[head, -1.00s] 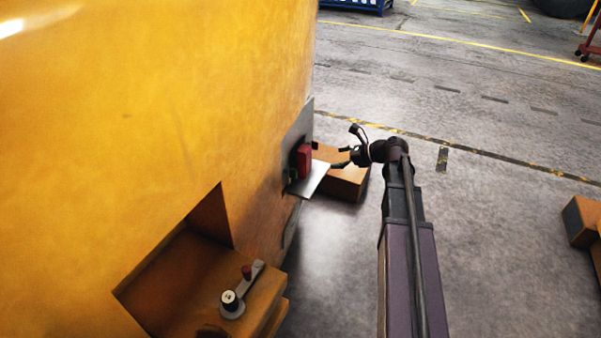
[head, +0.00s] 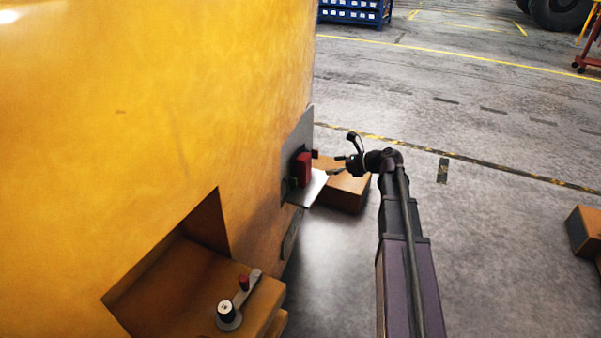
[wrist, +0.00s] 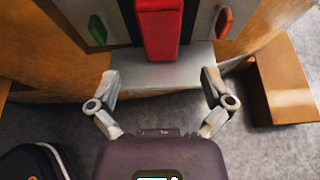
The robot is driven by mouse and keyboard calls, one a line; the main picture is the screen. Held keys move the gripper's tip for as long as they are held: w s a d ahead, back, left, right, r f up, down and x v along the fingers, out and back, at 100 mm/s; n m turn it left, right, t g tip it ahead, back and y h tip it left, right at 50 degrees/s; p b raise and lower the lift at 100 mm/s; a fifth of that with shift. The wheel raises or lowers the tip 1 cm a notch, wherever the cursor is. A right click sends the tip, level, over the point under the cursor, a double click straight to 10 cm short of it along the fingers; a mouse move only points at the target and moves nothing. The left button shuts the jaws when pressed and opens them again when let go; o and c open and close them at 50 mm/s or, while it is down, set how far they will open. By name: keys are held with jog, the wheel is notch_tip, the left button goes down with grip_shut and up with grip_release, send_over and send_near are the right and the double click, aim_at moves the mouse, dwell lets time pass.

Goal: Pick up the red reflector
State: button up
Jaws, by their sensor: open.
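The red reflector (head: 304,169) is a red block standing on a grey metal shelf (head: 306,190) on the side of the yellow casting (head: 150,130). In the wrist view the reflector (wrist: 160,28) is upright at the top centre, its base on the grey shelf (wrist: 150,75). My gripper (head: 345,164) is to the right of the reflector in the head view, apart from it. In the wrist view my gripper (wrist: 156,82) has its two fingers spread wide, one on each side of the shelf's front edge, with nothing between them but the shelf edge.
In the wrist view a green piece (wrist: 98,30) and a red-orange piece (wrist: 223,22) flank the reflector. An orange-brown block (head: 345,188) lies on the floor behind the gripper. A recess with a lever (head: 236,300) is at lower left. Floor to the right is mostly open.

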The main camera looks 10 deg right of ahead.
aim_at(308, 164)
jog(key=b+x, duration=0.1)
jog(key=x, duration=0.4)
jog(key=shift+b, duration=0.3)
jog(key=shift+w+a, duration=0.2)
jog(key=shift+a, duration=0.1)
jog(key=shift+w+f, duration=0.1)
jog(key=shift+r+b+x, duration=0.15)
jog(key=shift+b+x, duration=0.25)
jog(key=shift+x, duration=0.85)
jog(key=shift+r+b+x, duration=0.15)
jog(key=shift+b+x, duration=0.25)
jog(key=shift+x, duration=0.9)
jog(key=shift+a, duration=0.1)
jog(key=c, duration=1.1)
jog(key=shift+r, duration=0.2)
